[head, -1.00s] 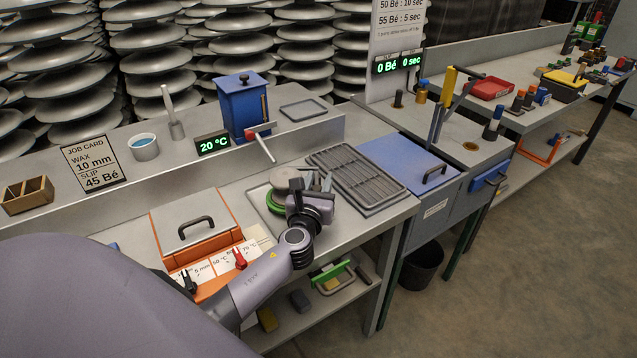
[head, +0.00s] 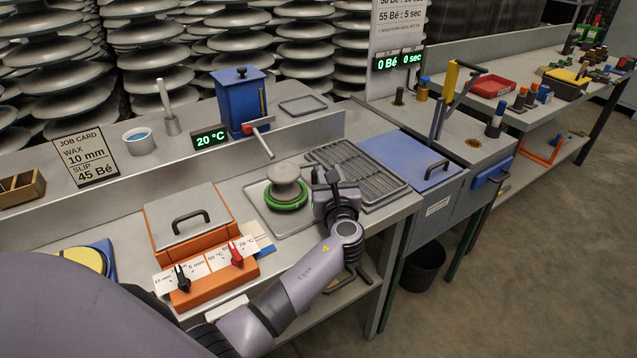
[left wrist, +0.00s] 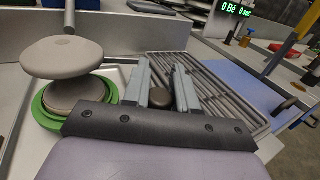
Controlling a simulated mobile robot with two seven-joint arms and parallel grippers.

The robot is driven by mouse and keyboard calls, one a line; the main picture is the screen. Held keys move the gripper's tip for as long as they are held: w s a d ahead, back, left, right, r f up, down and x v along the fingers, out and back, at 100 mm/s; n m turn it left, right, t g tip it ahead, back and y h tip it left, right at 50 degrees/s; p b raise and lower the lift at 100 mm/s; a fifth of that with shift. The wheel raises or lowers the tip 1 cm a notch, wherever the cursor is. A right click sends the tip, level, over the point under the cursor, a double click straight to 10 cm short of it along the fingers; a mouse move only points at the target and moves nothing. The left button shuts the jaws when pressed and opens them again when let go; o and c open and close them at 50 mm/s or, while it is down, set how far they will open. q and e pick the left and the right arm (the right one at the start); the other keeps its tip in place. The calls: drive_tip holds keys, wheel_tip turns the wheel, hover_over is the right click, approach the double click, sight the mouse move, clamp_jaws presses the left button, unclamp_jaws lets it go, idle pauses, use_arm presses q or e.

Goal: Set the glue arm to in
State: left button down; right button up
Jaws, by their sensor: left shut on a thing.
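My left gripper (head: 327,178) is at the right of the insulator stack, over the near edge of the slatted rack. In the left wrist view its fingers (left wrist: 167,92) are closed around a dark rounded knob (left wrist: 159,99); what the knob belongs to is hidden. The grey-brown insulator stack (head: 286,180) sits on a green ring (head: 285,203), close left of the gripper and apart from it. A lever with a red end and grey rod (head: 262,143) sticks out from the blue tank (head: 240,100). I cannot tell for certain which part is the glue arm. My right gripper is not in view.
The slatted rack (head: 372,176) lies right of the stack. An orange box (head: 188,238) with a grey lid and dial panel (head: 209,268) stands to the left. A blue lid (head: 407,160) and a yellow-handled lever (head: 451,78) are further right. A wall ledge runs behind.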

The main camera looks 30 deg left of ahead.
use_arm(q)
drive_tip(key=shift+w+d+f+n+g+y+b, duration=0.1)
drive_tip(key=shift+w+d+n+g+y+b, duration=0.25)
drive_tip(key=shift+n+g+y+b, duration=0.3)
drive_tip(key=shift+w+d+f+n+g+y+b, duration=0.1)
drive_tip(key=shift+w+n+g+y+b, duration=0.4)
drive_tip(key=shift+b, duration=0.2)
drive_tip(key=shift+r+g+y, duration=0.15)
drive_tip(key=shift+g+y, duration=0.1)
drive_tip(key=shift+g, duration=0.1)
drive_tip(key=c, duration=1.2)
unclamp_jaws()
drive_tip(key=v, duration=0.7)
drive_tip(key=shift+d, duration=0.1)
drive_tip(key=shift+s+d, duration=0.1)
